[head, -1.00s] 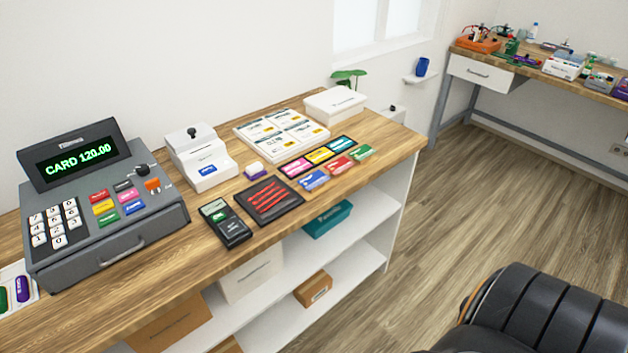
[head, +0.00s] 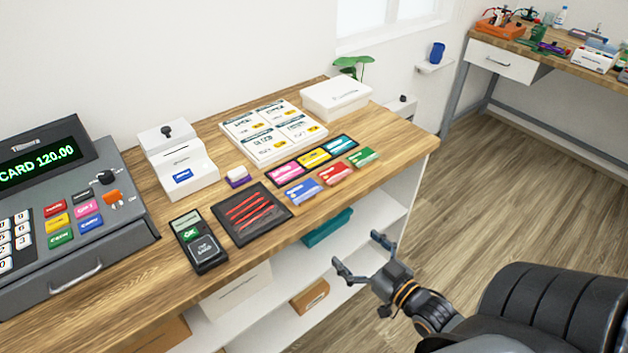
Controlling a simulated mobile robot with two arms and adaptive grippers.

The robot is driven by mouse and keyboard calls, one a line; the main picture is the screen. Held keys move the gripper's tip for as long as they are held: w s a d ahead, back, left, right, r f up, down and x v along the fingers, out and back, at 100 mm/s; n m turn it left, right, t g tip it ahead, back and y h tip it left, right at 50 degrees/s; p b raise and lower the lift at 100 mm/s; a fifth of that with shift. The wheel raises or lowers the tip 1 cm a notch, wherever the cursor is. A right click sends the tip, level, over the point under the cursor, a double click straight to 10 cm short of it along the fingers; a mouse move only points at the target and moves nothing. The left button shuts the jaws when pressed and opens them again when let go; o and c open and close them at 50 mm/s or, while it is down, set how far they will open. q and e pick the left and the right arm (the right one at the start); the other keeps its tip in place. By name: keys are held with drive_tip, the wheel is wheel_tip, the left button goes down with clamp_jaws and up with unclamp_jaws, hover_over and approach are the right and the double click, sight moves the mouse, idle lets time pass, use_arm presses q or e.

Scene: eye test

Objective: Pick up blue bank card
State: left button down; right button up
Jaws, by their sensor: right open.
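The blue bank card (head: 304,192) lies on the wooden counter (head: 330,222) near its front edge, left of a red card (head: 335,174) and a green card (head: 363,157). My right gripper (head: 358,256) is in front of the counter, apart from the card and to its lower right in the picture. Its two fingers are spread, with nothing between them. My left gripper does not show.
A black tray with red strips (head: 268,228) and a card terminal (head: 200,244) sit left of the card. Behind it lies a black strip with pink, yellow and teal cards (head: 314,158). A cash register (head: 70,220) stands at left. Shelves (head: 345,285) are below the counter.

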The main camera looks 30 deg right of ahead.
drive_tip(key=t, duration=0.1)
approach(311, 197)
drive_tip(key=w+p, duration=0.1)
drive_tip(key=w, duration=0.2)
drive_tip(key=shift+w+d, duration=0.1)
drive_tip(key=shift+d, duration=0.1)
drive_tip(key=shift+w+a+r+p, duration=0.1)
drive_tip(key=shift+w+r+p, duration=0.05)
drive_tip(key=shift+w+p, duration=0.2)
drive_tip(key=w, duration=0.1)
drive_tip(key=w+p, duration=0.1)
drive_tip(key=w, duration=0.2)
drive_tip(key=shift+w+a, duration=0.3)
drive_tip(key=shift+w, duration=0.05)
drive_tip(key=shift+s, duration=0.1)
drive_tip(key=shift+c, duration=0.4)
drive_tip(key=c, duration=0.5)
